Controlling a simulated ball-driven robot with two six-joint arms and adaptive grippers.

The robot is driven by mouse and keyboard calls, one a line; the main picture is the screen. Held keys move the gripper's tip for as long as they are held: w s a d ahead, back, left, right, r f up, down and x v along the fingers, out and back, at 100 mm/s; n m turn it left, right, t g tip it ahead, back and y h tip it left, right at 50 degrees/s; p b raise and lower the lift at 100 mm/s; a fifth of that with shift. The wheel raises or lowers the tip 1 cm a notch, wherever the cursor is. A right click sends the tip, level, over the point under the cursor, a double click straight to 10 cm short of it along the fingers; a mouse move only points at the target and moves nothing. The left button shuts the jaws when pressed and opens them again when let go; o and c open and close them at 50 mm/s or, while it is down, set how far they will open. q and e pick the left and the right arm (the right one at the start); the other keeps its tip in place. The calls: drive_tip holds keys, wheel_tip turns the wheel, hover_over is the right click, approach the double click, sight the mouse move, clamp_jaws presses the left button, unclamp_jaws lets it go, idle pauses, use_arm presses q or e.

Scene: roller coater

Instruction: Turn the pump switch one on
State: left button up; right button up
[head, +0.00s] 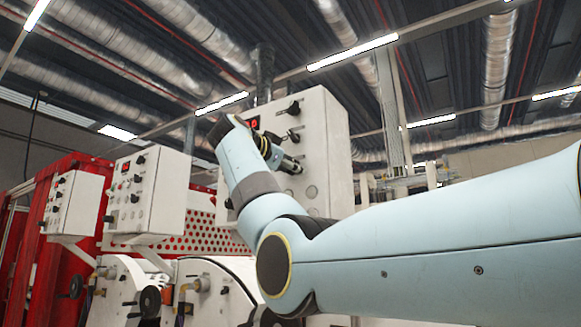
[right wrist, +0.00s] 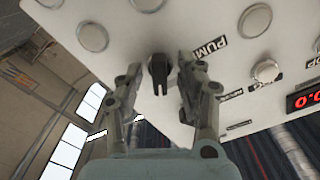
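A black rotary switch (right wrist: 159,73) sits on a white control panel (right wrist: 120,28). A label (right wrist: 210,47) beside it reads "PUM", its end hidden or cut off. In the right wrist view my right gripper (right wrist: 159,66) is open, with one finger on each side of the switch and visible gaps to both. I cannot tell how far the fingertips are from the panel face. In the head view my right gripper (head: 286,160) is in front of the white control box (head: 325,135), and my arm hides part of the box. My left gripper is out of view.
Other black knobs (head: 294,108) and a red display (right wrist: 305,97) are on the panel, with round buttons (right wrist: 254,19) near the switch. Two smaller white control boxes (head: 150,192) (head: 72,203) stand to the left, by red machinery. Handwheels (head: 150,301) are below.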

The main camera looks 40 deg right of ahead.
drive_tip(key=shift+a, duration=0.1)
drive_tip(key=v, duration=1.2)
drive_tip(key=shift+f, duration=0.1)
